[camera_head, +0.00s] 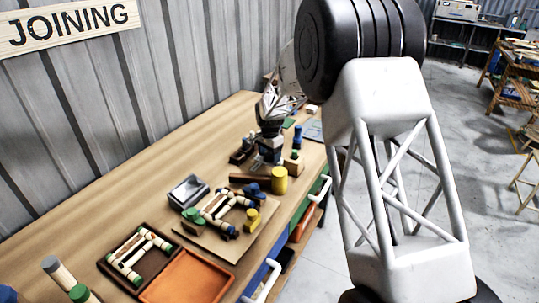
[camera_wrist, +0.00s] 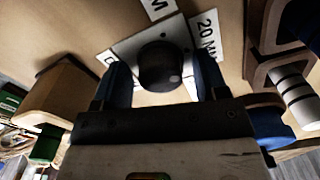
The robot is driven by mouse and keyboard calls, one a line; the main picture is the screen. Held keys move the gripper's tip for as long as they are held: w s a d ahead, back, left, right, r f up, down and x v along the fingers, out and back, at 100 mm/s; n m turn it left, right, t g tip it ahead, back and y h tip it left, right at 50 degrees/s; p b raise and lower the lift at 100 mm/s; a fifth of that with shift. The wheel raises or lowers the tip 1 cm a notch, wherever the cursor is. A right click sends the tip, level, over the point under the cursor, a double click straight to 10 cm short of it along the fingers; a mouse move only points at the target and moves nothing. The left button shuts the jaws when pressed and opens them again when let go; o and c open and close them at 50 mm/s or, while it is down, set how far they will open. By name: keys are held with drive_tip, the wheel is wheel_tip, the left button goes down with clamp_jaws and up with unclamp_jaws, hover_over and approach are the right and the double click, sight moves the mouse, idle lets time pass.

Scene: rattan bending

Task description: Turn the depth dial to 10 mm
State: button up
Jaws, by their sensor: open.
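The depth dial (camera_wrist: 160,66) is a round black knob on a pale square plate (camera_wrist: 125,45), seen from above in the wrist view. White labels surround it; one reads "20 M" (camera_wrist: 206,34), one at the top shows only an "M" (camera_wrist: 157,7), and the left one is mostly hidden by a finger. I cannot make out a pointer on the knob. My gripper (camera_wrist: 162,82) is open, with one blue finger on each side of the knob; I cannot tell if they touch it. In the head view my gripper (camera_head: 268,153) is low over the far part of the bench, and the dial is not distinguishable.
A wooden block (camera_wrist: 60,95) stands left of the gripper, and brown holders with a pale banded rod (camera_wrist: 292,88) stand close on the right. In the head view, the bench (camera_head: 120,205) carries an orange tray (camera_head: 187,277), a yellow cylinder (camera_head: 280,180) and jointed rattan frames nearer the camera.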

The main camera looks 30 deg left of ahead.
drive_tip(key=shift+c, duration=0.2)
drive_tip(key=c, duration=0.9)
drive_tip(key=shift+n, duration=0.4)
drive_tip(key=n, duration=1.1)
drive_tip(key=o, duration=0.9)
